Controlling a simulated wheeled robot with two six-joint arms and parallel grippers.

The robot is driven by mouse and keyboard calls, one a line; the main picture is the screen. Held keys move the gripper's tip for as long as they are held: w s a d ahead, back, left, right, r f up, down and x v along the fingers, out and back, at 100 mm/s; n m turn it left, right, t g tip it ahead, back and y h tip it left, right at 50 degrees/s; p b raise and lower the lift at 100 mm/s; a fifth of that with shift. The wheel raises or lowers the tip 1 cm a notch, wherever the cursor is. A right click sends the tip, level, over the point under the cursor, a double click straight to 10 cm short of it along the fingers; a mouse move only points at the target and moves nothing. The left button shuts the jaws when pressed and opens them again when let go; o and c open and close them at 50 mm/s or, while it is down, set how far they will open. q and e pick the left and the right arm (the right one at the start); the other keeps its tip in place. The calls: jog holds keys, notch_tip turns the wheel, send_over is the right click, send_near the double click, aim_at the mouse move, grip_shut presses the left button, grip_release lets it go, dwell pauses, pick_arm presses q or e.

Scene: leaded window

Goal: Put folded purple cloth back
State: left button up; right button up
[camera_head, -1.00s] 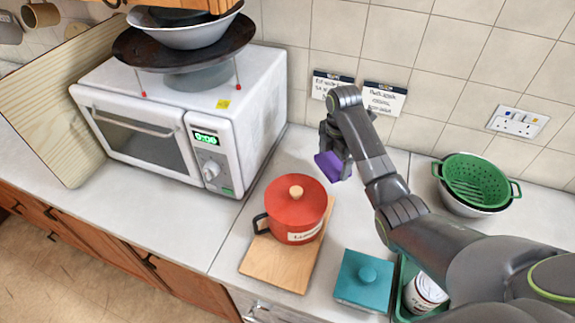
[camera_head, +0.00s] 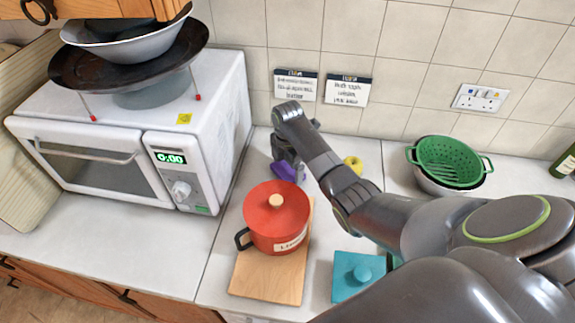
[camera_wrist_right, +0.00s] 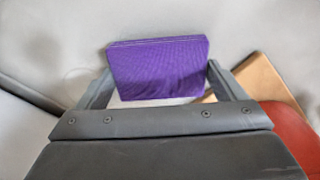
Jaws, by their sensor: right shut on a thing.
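The folded purple cloth (camera_head: 284,171) is a small flat block behind the red pot, between the microwave and my right arm. My right gripper (camera_head: 290,158) is shut on it, with its fingers pointing down close to the worktop. In the right wrist view the purple cloth (camera_wrist_right: 158,68) sits between the two fingers of the gripper (camera_wrist_right: 158,88), held across its width. I cannot tell whether its underside touches the worktop. My left gripper is not in view.
The red pot (camera_head: 268,222) stands on a wooden board (camera_head: 262,280) just in front of the gripper. The white microwave (camera_head: 180,150) is to the left. A yellow fruit (camera_head: 353,163), a teal lidded box (camera_head: 352,285) and a green colander (camera_head: 450,160) are to the right. Two wall signs (camera_head: 346,88) hang behind.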

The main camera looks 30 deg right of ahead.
aim_at(288, 170)
jog(key=shift+f, duration=0.35)
jog(key=o, duration=0.7)
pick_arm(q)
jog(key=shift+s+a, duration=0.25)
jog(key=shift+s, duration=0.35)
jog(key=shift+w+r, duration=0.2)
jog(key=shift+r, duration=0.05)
pick_arm(e)
jog(key=shift+r, duration=6.2)
jog(key=shift+s+f, duration=0.1)
